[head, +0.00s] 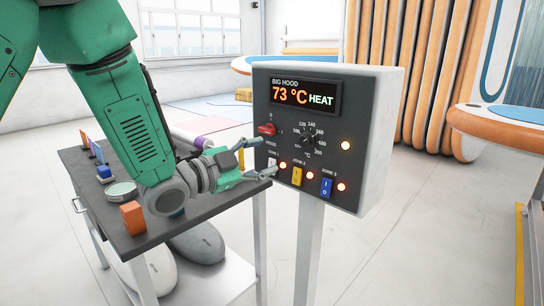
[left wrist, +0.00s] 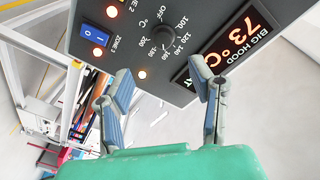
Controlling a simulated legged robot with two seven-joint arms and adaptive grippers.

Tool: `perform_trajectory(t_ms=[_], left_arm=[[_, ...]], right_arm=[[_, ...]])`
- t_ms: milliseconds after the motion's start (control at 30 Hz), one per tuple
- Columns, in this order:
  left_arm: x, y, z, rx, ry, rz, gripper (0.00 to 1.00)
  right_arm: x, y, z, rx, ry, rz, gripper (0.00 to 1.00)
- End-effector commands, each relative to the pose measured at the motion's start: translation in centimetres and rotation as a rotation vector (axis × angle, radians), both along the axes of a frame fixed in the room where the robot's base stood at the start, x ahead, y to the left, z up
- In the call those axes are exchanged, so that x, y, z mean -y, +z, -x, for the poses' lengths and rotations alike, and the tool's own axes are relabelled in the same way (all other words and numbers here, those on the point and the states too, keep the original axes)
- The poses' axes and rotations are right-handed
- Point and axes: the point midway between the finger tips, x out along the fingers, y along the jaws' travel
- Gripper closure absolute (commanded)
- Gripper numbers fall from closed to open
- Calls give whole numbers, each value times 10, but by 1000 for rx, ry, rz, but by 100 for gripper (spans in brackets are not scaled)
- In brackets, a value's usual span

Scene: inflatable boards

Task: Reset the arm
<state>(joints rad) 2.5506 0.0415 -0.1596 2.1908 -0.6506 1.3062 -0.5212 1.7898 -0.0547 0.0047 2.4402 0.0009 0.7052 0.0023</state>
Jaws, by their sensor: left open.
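My left gripper (head: 260,158) is open and empty, just left of the control box (head: 372,130) near its lower switches. In the left wrist view my left gripper (left wrist: 165,95) has its fingers spread, with the panel (left wrist: 130,45) beyond them. I cannot tell whether a fingertip touches the panel. The display (head: 303,96) reads "BIG HOOD 73 °C HEAT". A red switch (head: 266,129), a black dial (head: 307,138), a yellow switch (head: 297,176) and a blue switch (head: 326,187) are on the panel. Several indicator lights glow. My right gripper is not in view.
A dark-topped cart (head: 215,207) stands under my left arm. It holds an orange block (head: 132,218), a round tin (head: 122,191) and other small items. Orange boards (head: 412,70) stand at the back. A board on a stand (head: 500,125) is at the right. The floor between is clear.

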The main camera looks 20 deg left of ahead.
Motion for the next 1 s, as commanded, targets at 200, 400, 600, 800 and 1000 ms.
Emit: perform_trajectory(t_ms=[200, 400, 600, 800, 1000], left_arm=[[0, -7, 0, -19, 6, 4, 51], [-4, -96, 15, -271, 96, 67, 51], [-11, -236, 79, -694, 290, 160, 51], [-19, -346, 186, -1098, 529, 219, 51], [-25, -406, 300, -1418, 771, 235, 51]], right_arm=[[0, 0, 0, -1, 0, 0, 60], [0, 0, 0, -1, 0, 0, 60], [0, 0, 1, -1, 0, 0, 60], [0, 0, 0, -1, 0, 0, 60], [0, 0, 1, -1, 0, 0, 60]])
